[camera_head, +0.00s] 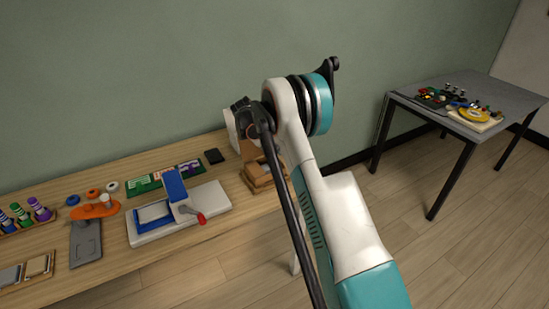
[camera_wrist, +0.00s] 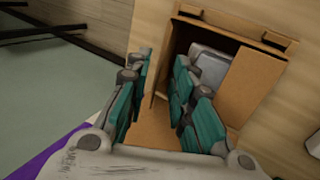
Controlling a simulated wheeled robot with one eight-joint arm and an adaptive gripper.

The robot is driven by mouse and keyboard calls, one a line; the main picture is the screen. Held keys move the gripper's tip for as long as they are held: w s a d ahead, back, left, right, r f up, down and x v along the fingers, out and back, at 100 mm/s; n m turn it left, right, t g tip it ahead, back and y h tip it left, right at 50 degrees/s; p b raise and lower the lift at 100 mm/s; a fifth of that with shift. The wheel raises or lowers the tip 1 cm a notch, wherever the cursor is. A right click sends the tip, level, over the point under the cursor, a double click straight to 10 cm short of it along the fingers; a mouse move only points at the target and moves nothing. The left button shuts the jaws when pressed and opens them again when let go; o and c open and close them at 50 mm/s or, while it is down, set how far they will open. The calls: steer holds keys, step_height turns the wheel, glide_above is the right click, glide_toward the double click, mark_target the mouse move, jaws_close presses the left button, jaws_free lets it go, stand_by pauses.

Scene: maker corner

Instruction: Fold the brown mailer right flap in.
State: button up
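The brown mailer (camera_wrist: 217,30) is an open cardboard box on the workbench with a grey item (camera_wrist: 210,66) inside. One flap (camera_wrist: 255,85) stands out on the right in the wrist view, and another panel (camera_wrist: 155,77) is on the left. In the head view the mailer (camera_head: 258,180) sits at the bench's right end, partly hidden by my arm. My gripper (camera_wrist: 160,72) is open, its teal fingers apart over the mailer's left side in the wrist view. The left panel edge shows between the fingers; I cannot tell whether they touch it.
A grey side table (camera_head: 450,91) with small parts stands at right, with open floor between.

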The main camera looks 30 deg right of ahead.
steer(key=shift+x, duration=1.3)
steer(key=shift+c, duration=0.4)
jaws_close()
steer(key=shift+a+b, duration=0.1)
steer(key=shift+b, duration=0.2)
